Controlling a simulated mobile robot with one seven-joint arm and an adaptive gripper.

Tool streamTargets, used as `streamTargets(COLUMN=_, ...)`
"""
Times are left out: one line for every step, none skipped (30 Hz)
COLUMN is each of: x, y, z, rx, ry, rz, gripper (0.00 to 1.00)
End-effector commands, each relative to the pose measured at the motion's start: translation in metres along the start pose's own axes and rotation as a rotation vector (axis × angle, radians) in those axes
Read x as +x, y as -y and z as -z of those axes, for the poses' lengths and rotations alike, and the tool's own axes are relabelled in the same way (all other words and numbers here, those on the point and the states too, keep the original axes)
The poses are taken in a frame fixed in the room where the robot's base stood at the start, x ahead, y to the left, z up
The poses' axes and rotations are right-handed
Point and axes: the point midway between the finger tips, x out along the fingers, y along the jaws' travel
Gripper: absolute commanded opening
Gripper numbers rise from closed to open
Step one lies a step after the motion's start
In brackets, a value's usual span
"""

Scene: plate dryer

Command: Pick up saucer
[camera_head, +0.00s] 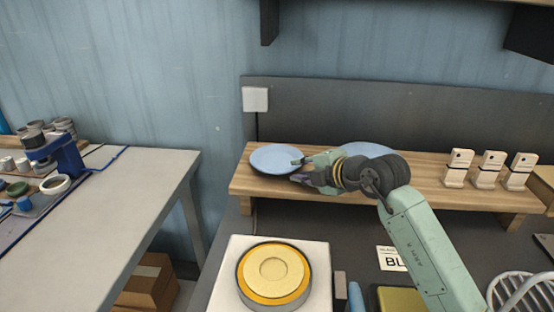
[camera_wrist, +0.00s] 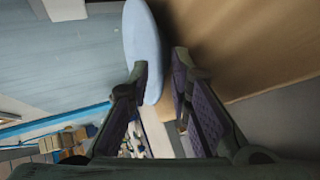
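A light blue saucer (camera_head: 272,157) lies on the left end of a raised wooden shelf (camera_head: 420,185). A second light blue plate (camera_head: 368,149) lies farther right on the shelf, partly hidden behind my arm. My gripper (camera_head: 295,169) is at the right rim of the left saucer, its fingers pointing left. In the wrist view, my gripper (camera_wrist: 160,66) is open, and the saucer (camera_wrist: 144,40) appears edge-on with its near rim between the fingers. The rim is close to the left finger; I cannot tell whether they touch. A gap shows beside the right finger.
Several small cream-coloured stands (camera_head: 487,169) are on the shelf's right. Below are a white block with a round yellow-rimmed piece (camera_head: 274,277) and a white wire rack (camera_head: 522,293). A grey wall panel (camera_head: 400,117) rises behind the shelf. A cluttered table (camera_head: 140,180) stands left.

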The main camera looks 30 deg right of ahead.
Motion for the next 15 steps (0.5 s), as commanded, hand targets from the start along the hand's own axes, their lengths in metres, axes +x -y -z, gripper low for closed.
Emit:
streamTargets(x=0.0065, y=-0.0003, z=0.0006, rx=0.001, ry=-0.002, rz=0.001, gripper=0.19)
streamTargets(x=0.0092, y=0.0, z=0.0005, rx=0.001, ry=-0.002, rz=0.001, gripper=0.19)
streamTargets(x=0.0118, y=0.0002, z=0.0, rx=0.002, ry=-0.001, rz=0.001, gripper=0.19)
streamTargets(x=0.0132, y=0.0003, z=-0.0002, rx=0.001, ry=0.0, rz=0.0, gripper=0.19)
streamTargets(x=0.0141, y=0.0004, z=-0.0004, rx=0.001, ry=0.001, rz=0.0, gripper=0.19)
streamTargets(x=0.0146, y=0.0006, z=-0.0005, rx=0.001, ry=0.001, rz=0.0, gripper=0.19)
streamTargets(x=0.0147, y=0.0007, z=-0.0005, rx=0.001, ry=0.001, rz=0.0, gripper=0.19)
streamTargets(x=0.0146, y=0.0008, z=-0.0005, rx=0.001, ry=0.001, rz=0.0, gripper=0.19)
streamTargets(x=0.0146, y=0.0008, z=-0.0004, rx=0.001, ry=0.001, rz=0.0, gripper=0.19)
streamTargets(x=0.0145, y=0.0008, z=-0.0004, rx=0.001, ry=0.001, rz=0.0, gripper=0.19)
streamTargets(x=0.0145, y=0.0008, z=-0.0003, rx=0.001, ry=0.001, rz=0.0, gripper=0.19)
streamTargets(x=0.0145, y=0.0008, z=-0.0003, rx=0.001, ry=0.001, rz=0.0, gripper=0.16)
streamTargets(x=0.0144, y=0.0008, z=-0.0003, rx=0.001, ry=0.001, rz=0.0, gripper=0.14)
streamTargets(x=0.0144, y=0.0008, z=-0.0002, rx=0.001, ry=0.001, rz=0.0, gripper=0.12)
streamTargets(x=0.0144, y=0.0008, z=-0.0002, rx=0.001, ry=0.0, rz=0.0, gripper=0.1)
